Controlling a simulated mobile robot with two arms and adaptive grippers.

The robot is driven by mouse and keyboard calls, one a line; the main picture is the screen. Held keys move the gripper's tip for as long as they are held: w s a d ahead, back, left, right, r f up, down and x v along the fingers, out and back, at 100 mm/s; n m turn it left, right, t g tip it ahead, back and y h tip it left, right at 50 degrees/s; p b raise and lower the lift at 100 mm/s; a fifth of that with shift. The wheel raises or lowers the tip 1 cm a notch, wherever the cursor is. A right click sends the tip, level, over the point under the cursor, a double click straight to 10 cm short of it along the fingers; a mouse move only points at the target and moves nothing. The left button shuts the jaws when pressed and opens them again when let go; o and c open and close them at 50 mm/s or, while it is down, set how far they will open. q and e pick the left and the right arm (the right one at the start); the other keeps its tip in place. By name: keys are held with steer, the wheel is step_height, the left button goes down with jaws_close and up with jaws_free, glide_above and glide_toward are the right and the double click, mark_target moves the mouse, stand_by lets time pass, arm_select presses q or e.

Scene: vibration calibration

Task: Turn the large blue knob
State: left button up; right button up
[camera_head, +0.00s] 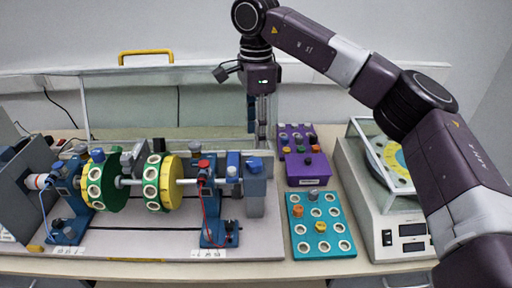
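A large blue knob (254,165) sits on top of a grey-blue post at the right end of the calibration rig (150,245). My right gripper (262,142) points down just behind and above this knob, apart from it as far as I can see. Its fingers are narrow and seen nearly edge-on, so I cannot tell whether they are open or shut. Nothing shows held between them. My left gripper is not in view.
Green and yellow discs (172,182) sit on the rig's shaft. A purple box (306,170) and a teal tray (340,244) with weights stand to the right. A glass-walled scale (375,215) is farther right, partly behind my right arm.

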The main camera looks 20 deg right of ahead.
step_height(320, 180, up, 4)
steer(key=shift+f, duration=0.2)
steer(key=shift+f, duration=0.1)
stand_by(0.7)
